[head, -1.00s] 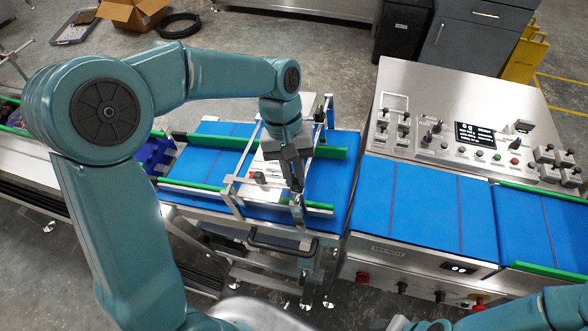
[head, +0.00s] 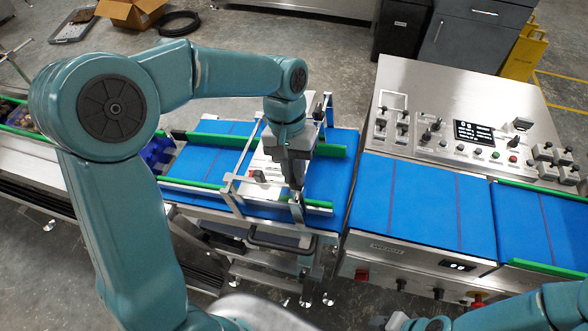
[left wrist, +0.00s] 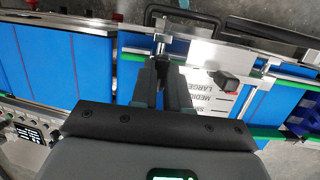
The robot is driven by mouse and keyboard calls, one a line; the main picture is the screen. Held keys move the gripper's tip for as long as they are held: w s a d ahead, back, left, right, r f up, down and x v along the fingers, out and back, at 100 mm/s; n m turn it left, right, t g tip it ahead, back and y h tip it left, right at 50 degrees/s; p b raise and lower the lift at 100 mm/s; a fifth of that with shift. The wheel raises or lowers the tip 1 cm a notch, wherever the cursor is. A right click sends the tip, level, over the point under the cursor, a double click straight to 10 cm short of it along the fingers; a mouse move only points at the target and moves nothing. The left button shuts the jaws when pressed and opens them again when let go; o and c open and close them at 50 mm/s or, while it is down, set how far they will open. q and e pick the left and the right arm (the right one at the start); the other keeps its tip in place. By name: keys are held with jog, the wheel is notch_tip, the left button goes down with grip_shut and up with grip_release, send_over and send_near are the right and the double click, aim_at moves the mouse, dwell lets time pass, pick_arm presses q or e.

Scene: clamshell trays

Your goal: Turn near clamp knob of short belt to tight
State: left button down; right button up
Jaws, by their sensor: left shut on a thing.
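The short belt (head: 333,190) is the blue belt under my left arm, with green side guides and a metal frame across it. My left gripper (head: 297,193) points down at the near side of this frame. It is shut on the near clamp knob (left wrist: 161,40), which is mostly hidden between the fingers. The left wrist view shows the two dark fingers (left wrist: 163,62) close together at the knob and its metal post. Which way the knob is turned cannot be told. My right gripper is not in view; only part of that arm shows at the bottom right.
A scale plate (left wrist: 213,92) with size words lies beside the fingers, near a black knob (left wrist: 226,80). The near green guide (head: 318,203) and a black handle (head: 280,243) are close. A control panel (head: 470,135) stands right, beside another blue belt (head: 425,205).

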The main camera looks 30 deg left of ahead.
pick_arm(q)
jog(key=c, duration=1.1)
grip_release()
jog(key=p+v, duration=0.1)
jog(key=v, duration=1.5)
jog(key=shift+r, duration=0.2)
